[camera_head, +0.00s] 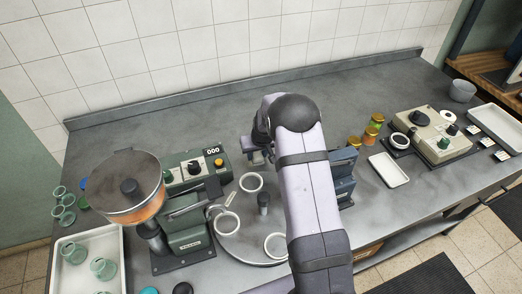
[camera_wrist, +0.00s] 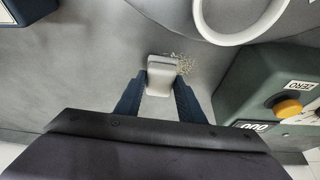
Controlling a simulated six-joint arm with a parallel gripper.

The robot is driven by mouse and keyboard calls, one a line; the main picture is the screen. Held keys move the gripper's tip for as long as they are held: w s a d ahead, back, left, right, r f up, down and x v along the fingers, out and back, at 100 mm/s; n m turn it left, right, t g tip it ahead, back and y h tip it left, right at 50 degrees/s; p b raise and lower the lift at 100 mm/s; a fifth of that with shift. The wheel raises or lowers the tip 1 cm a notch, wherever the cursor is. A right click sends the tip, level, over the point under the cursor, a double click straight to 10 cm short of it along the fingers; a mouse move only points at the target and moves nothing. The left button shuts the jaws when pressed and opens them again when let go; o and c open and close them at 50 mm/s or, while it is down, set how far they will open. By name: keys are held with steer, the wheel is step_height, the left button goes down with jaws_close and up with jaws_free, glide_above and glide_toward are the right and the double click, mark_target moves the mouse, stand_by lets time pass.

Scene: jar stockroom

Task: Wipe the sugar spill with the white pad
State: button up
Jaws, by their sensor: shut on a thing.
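My gripper (camera_wrist: 162,88) is shut on the white pad (camera_wrist: 161,66), with one dark blue finger on each side of it. The sugar spill (camera_wrist: 184,63) shows in the wrist view as small pale grains on the grey counter. The grains lie right against the pad's right and far edges in that view. Part of the spill may be hidden under the pad. In the head view my gripper (camera_head: 259,152) is low over the counter behind the round plate, partly covered by my arm. I cannot make out the pad or the grains there.
A white ring (camera_head: 251,182) lies close by; it also shows in the wrist view (camera_wrist: 238,22). A green machine with a display (camera_head: 196,170) stands left of my gripper, and a blue device (camera_head: 342,170) stands right. The counter (camera_head: 200,118) behind is clear.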

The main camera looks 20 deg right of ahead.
steer(key=shift+s+a, duration=0.1)
steer(key=shift+a, duration=3.05)
steer(key=shift+d+p, duration=0.35)
steer(key=shift+d, duration=1.15)
steer(key=shift+d+f+b, duration=0.1)
steer(key=shift+d+b, duration=0.6)
steer(key=shift+d, duration=1.55)
steer(key=shift+d+r, duration=0.2)
steer(key=shift+r+p, duration=2.35)
steer(key=shift+r, duration=1.7)
